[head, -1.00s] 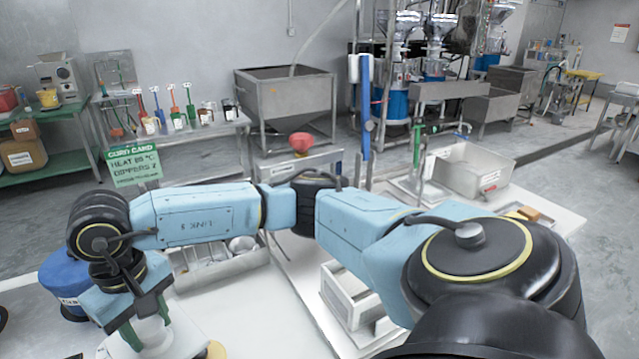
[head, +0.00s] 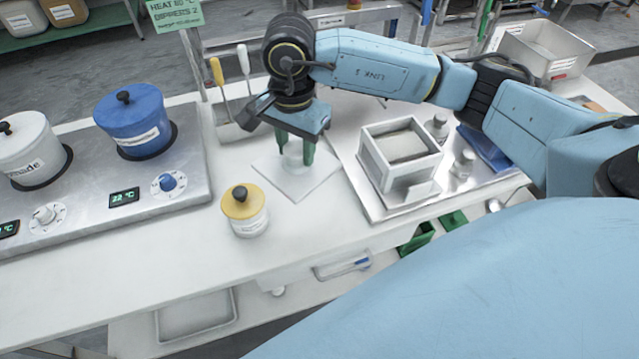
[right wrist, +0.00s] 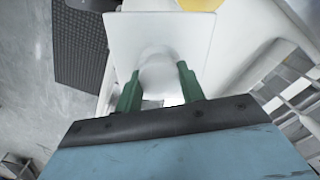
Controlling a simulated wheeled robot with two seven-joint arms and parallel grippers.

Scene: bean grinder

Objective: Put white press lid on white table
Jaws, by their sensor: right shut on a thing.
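The white press lid (head: 318,187) is a flat square plate with a knob on top. It lies level over the white table (head: 330,235), very low; I cannot tell for sure whether it touches. My right gripper (head: 296,152) points down with green fingers shut on the knob. In the right wrist view the lid (right wrist: 125,30) shows beyond the gripper (right wrist: 160,85), its knob between the fingers. The white press box (head: 372,165) stands open on a metal tray (head: 362,197) to the right. My left gripper is not in view.
A small white jar with a yellow lid (head: 240,207) stands front left of the press lid. A hotplate (head: 190,150) with a blue pot (head: 135,115) and a white pot (head: 25,150) is at left. Metal weights (head: 463,163) stand beside the press. The table's front middle is clear.

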